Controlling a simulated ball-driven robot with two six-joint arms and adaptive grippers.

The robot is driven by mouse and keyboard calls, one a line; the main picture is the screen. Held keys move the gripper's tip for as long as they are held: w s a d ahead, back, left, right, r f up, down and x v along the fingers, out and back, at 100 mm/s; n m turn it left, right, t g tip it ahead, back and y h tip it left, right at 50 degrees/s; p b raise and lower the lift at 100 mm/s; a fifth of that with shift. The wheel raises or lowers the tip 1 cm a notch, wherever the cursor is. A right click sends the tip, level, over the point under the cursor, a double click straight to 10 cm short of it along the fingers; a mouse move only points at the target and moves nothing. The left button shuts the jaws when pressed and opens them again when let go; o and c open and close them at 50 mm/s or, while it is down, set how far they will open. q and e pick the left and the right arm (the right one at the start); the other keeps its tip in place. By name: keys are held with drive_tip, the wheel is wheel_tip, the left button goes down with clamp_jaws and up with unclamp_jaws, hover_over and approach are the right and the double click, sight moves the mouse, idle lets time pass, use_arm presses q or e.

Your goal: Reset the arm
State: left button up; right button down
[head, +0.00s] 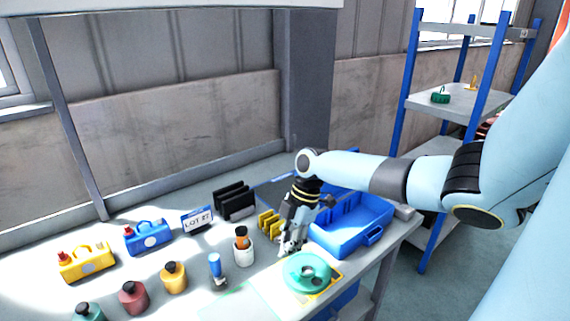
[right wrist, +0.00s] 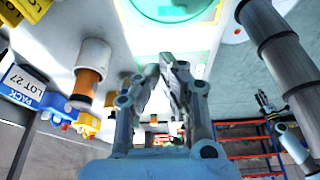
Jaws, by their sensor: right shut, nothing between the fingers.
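My right arm comes in from the right in the head view. My right gripper (head: 291,246) points down over the table and is shut and empty. It is behind and left of a green round part (head: 308,272), apart from it as far as I can tell. In the right wrist view my right gripper (right wrist: 170,62) has its fingers together with nothing between them. The green round part (right wrist: 172,10) shows at the top edge of that view.
An open blue bin (head: 373,236) stands right of my gripper. A white-and-orange bottle (head: 242,246), yellow parts (head: 268,227) and a black rack (head: 234,203) are left of it. A LOT 27 sign (head: 197,220), toolbox-like cases and several small bottles stand further left. A shelf (head: 440,100) is behind.

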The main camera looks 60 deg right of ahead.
drive_tip(key=s+a+r+m+h, duration=0.15)
drive_tip(key=s+a, duration=0.25)
drive_tip(key=a, duration=0.4)
drive_tip(key=s+a+r+m+h, duration=0.1)
drive_tip(key=s+a+r+m, duration=0.15)
drive_tip(key=s+a, duration=0.35)
drive_tip(key=s+a+r+m+t+h, duration=0.1)
drive_tip(key=s+a+r+m, duration=0.1)
drive_tip(key=r+m, duration=0.25)
drive_tip(key=s+a+r+m+t+h, duration=0.1)
drive_tip(key=s+a+r+m, duration=0.1)
drive_tip(key=s+r+m, duration=0.3)
wheel_tip(320, 180, down, 33)
drive_tip(key=w+d+b, duration=0.1)
drive_tip(key=d+b, duration=0.1)
drive_tip(key=b, duration=0.8)
use_arm(q)
wheel_tip(320, 180, down, 20)
drive_tip(key=s+b, duration=0.1)
drive_tip(key=b, duration=0.9)
drive_tip(key=shift+s+r, duration=0.2)
use_arm(e)
drive_tip(key=s+f+g, duration=0.1)
drive_tip(key=s+f, duration=0.8)
drive_tip(key=f, duration=0.5)
drive_tip(key=s+d+f+g, duration=0.1)
drive_tip(key=s+f, duration=0.9)
drive_tip(key=f, duration=0.3)
drive_tip(key=shift+s+d+f, duration=0.15)
drive_tip(key=shift+f, duration=0.25)
